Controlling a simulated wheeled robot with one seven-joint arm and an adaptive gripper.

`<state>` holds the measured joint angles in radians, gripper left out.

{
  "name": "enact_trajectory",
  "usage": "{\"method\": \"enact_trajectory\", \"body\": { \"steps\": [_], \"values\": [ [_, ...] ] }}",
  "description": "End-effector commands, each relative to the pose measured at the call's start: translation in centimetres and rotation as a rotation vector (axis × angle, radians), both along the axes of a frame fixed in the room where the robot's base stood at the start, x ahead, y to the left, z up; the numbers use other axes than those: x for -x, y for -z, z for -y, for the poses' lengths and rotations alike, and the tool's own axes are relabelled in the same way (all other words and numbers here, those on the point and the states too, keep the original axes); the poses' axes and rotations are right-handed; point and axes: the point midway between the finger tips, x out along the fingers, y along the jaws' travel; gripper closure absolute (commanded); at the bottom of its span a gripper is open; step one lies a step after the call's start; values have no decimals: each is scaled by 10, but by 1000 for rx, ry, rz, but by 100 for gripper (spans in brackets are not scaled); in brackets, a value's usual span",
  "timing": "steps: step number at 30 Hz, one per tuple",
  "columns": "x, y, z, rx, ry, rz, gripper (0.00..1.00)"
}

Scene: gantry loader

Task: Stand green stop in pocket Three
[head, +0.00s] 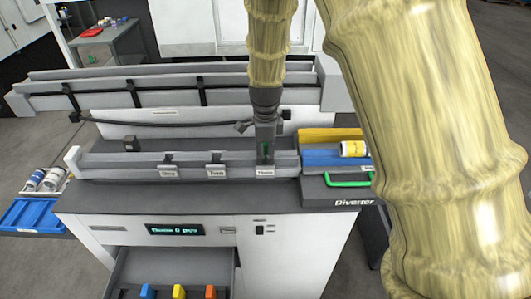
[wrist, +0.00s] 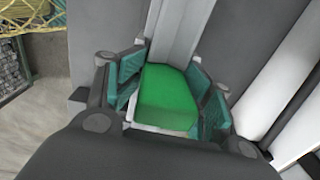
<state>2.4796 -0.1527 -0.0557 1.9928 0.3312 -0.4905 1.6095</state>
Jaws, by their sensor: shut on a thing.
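The green stop (wrist: 167,98) is between the two teal-padded fingers of my gripper (wrist: 168,92), which is shut on it. In the head view my gripper (head: 265,138) points down over the right end of the grey rail, and a bit of the green stop (head: 265,150) shows between its fingers. They are directly above the right-hand label, which seems to read Three (head: 264,172). The stop's lower end is hidden, so I cannot tell whether it stands in the pocket or is just above it.
Two more labelled pockets lie left along the rail (head: 120,167). An open drawer (head: 122,272) below holds blue, yellow and orange stops (head: 179,291). A green handle (head: 348,182) and a yellow-white cylinder (head: 353,149) are at right. A long rail runs behind.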

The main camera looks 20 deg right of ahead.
Motion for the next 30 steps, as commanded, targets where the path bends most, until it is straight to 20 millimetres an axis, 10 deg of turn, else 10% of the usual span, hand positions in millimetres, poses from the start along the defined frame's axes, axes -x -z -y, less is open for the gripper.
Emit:
{"method": "enact_trajectory", "body": {
  "steps": [20, 21, 24, 30],
  "values": [
    [12, 23, -1, -2, -2, -32, 74],
    [11, 23, -1, -1, -2, -31, 19],
    [11, 21, 0, -1, -1, -29, 1],
    [9, 18, 0, 0, -1, -24, 0]
  ]
}}
